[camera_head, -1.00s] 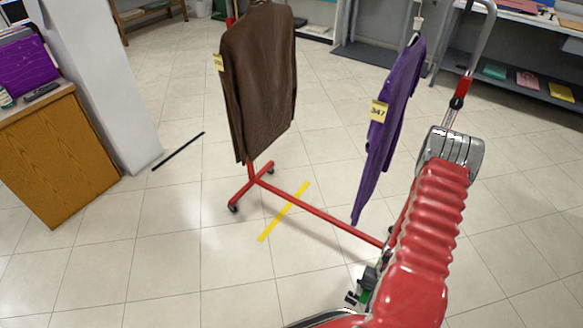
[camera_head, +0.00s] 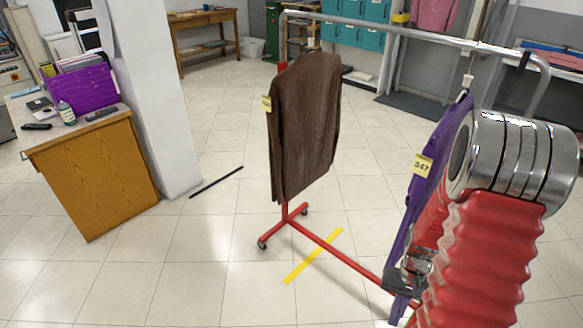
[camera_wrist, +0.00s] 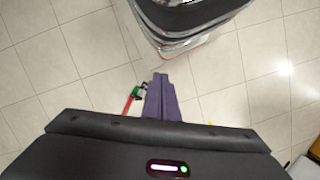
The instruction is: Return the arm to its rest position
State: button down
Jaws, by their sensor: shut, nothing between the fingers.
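My red ribbed arm with a silver joint (camera_head: 515,160) rises at the right of the head view, raised and bent. My gripper (camera_head: 405,279) appears low beside it as a dark and silver part, partly hidden by the arm. In the wrist view its dark housing with a small lit light fills the bottom. It is shut and empty; its fingertips are not clear. A purple garment (camera_head: 398,245) tagged 347 hangs behind the arm and gripper and is partly covered. It also shows in the wrist view (camera_wrist: 160,100); contact cannot be told.
A brown garment (camera_head: 305,125) hangs on the wheeled rack (camera_head: 325,245) at centre. A wood counter (camera_head: 95,180) with a purple file box (camera_head: 82,90) stands left by a white pillar (camera_head: 150,100). Tiled floor is clear at front left, with a yellow strip (camera_head: 313,256).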

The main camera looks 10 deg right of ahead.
jog(key=a+r+n+t, duration=0.2)
jog(key=a+r, duration=0.4)
jog(key=r, duration=0.5)
jog(key=s+a+r+n+t+h, duration=0.1)
jog(key=a+r+n+t, duration=0.1)
jog(key=a+r, duration=0.5)
jog(key=a+r+n+t, duration=0.2)
jog(key=a+r+t, duration=0.2)
jog(key=r, duration=1.2)
jog(key=a, duration=0.3)
jog(key=shift+s+n+h, duration=0.3)
jog(key=shift+s+n, duration=0.05)
jog(key=shift+n, duration=0.05)
